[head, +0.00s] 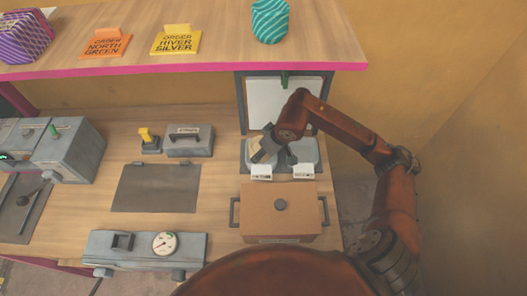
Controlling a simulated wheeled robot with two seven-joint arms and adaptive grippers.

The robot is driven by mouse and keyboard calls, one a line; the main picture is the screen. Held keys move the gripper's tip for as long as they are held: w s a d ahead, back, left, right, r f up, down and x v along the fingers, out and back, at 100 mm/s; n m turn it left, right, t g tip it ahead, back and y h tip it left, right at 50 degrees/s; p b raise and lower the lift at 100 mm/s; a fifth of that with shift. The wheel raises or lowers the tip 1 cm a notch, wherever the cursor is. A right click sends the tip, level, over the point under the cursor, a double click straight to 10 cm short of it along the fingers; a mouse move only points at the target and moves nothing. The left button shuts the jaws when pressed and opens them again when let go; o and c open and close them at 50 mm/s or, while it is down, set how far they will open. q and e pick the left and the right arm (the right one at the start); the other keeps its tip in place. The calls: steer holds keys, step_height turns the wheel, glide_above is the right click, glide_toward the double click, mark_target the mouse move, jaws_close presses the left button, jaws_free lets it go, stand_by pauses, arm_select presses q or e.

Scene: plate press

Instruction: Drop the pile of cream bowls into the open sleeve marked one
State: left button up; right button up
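My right gripper (268,152) points down over the grey unit at the back right of the counter. Its dark fingers are small and partly hidden by my arm, so I cannot tell whether they are open or shut. A small cream-tan patch (256,145) shows beside the fingers; I cannot tell whether it is the pile of bowls. The grey unit has two rounded parts, a left one and a right one (307,151), each with a white label (261,172) in front. The label marks are too small to read. My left gripper is not in view.
A brown box (262,220) with side handles and a top knob stands in front of the unit. A dark mat (156,188), a gauge box (141,247) and a grey lidded case (190,140) lie left. A pink-edged shelf (150,68) overhangs the back.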

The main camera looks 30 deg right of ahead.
steer(key=shift+f, duration=0.15)
steer(key=o, duration=0.9)
steer(key=shift+o, duration=0.2)
steer(key=a+v, duration=0.1)
steer(key=v, duration=0.6)
steer(key=shift+d+r+p, duration=0.4)
steer(key=shift+d+r, duration=0.1)
